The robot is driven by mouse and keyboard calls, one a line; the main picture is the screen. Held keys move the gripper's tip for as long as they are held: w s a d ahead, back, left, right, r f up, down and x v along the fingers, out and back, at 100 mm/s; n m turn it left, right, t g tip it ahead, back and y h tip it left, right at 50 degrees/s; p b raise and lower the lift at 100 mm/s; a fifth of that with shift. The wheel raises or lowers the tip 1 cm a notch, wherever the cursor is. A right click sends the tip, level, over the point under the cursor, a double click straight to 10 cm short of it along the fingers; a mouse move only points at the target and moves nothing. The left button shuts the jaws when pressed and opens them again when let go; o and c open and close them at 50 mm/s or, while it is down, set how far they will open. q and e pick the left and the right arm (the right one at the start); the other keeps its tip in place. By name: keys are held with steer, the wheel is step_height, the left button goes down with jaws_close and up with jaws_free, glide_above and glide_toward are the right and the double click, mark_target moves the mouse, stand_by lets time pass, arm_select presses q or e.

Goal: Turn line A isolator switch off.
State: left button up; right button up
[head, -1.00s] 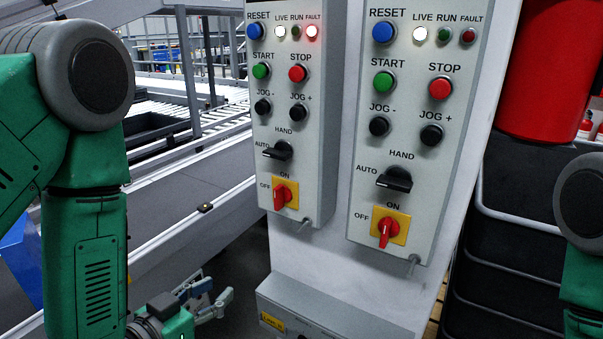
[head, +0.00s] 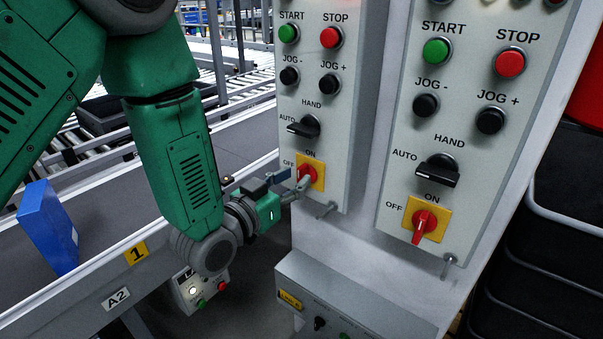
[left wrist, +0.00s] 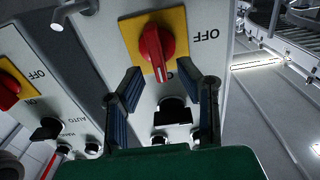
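The left panel (head: 318,115) has a red isolator knob (head: 307,171) on a yellow plate. In the left wrist view this knob (left wrist: 155,52) appears upside down, its handle roughly upright along the panel, with OFF to its side. The right panel (head: 470,110) has a similar red knob (head: 424,226), handle roughly upright. No line A label is readable on either panel. My left gripper (head: 295,190) is at the left panel's knob. In the left wrist view its fingers (left wrist: 160,82) are open, with the knob just beyond and between the tips; contact is unclear. My right gripper is not in view.
Black selector switches (head: 303,127) sit above the knobs. A grey box (head: 345,300) juts out below the panels. A conveyor (head: 100,230) marked 1 and A2 carries a blue box (head: 48,228) at left. Black crates (head: 535,240) stand at right.

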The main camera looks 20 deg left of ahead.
arm_select(q)
steer(key=shift+x, duration=1.4)
jaws_close()
